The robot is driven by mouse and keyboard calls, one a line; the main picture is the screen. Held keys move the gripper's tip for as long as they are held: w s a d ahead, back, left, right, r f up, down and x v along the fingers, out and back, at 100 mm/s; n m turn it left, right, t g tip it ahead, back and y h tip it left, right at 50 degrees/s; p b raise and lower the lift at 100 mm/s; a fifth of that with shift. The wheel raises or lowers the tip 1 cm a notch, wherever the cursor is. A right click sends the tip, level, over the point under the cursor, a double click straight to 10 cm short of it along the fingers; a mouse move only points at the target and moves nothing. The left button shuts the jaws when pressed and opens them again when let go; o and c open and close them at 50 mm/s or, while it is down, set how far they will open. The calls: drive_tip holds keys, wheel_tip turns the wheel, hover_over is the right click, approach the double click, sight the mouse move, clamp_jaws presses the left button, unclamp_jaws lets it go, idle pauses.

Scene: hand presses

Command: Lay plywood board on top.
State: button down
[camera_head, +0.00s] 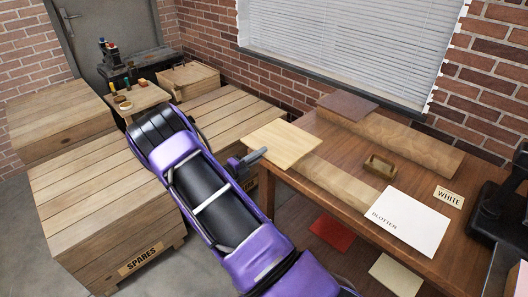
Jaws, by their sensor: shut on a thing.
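A pale, square plywood board (285,143) is held level by my gripper (260,154) at its left edge. My gripper is shut on it. The board is above the left end of the wooden table (440,185); I cannot tell how far above the top it is. A dark brown square sheet (348,106) lies behind and to the right of it, near the window. A white sheet marked BLOTTER (410,220) lies at the front of the table, with a small WHITE label (448,197) behind it.
A small wooden block with a hollow (380,166) sits mid-table. A black press (500,205) is at the right edge. A red sheet (332,232) and a cream sheet (396,275) lie below the table. Wooden crates, one marked SPARES (140,260), stand at left.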

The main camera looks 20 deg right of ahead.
drive_tip(key=r+p+v, duration=0.1)
drive_tip(key=v, duration=1.6)
drive_tip(key=shift+a+r, duration=0.2)
drive_tip(key=shift+a, duration=0.1)
drive_tip(key=shift+s, duration=0.1)
idle(0.3)
drive_tip(key=s+r+n+t+y, duration=0.3)
drive_tip(key=r+t, duration=0.2)
drive_tip(key=shift+s+d+n, duration=0.3)
drive_tip(key=shift+d+n, duration=0.1)
drive_tip(key=shift+d, duration=0.1)
drive_tip(key=shift+s, duration=0.1)
